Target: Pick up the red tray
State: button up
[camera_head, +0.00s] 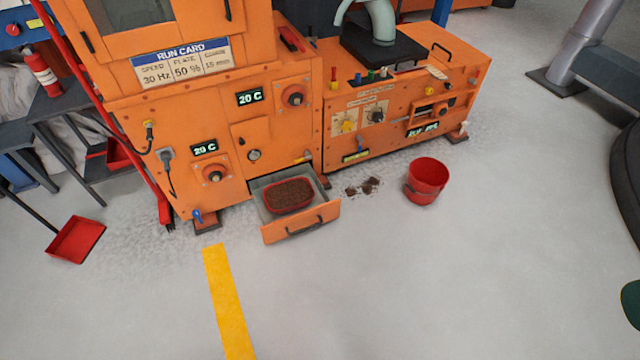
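The red tray (291,211) sits inside an open drawer (302,228) low on the front of the orange machine. It is filled with brown granular material, and only its red rim and part of its wall show. The drawer is pulled out toward the camera and has a dark handle on its orange front. My gripper is not in view.
A red bucket (427,181) stands on the floor to the right of the drawer, with small brown spills (370,186) between them. A red dustpan (76,240) lies at left. The orange machine (204,122) blocks the back. The grey floor in front is clear around a yellow stripe (228,300).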

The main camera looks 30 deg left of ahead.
aim_at(286, 196)
jog(key=z, duration=0.1)
jog(key=i, duration=1.45)
jog(key=u, duration=0.45)
jog(key=i, duration=0.75)
jog(key=u, duration=1.4)
jog(key=i, duration=0.85)
jog(key=u, duration=0.8)
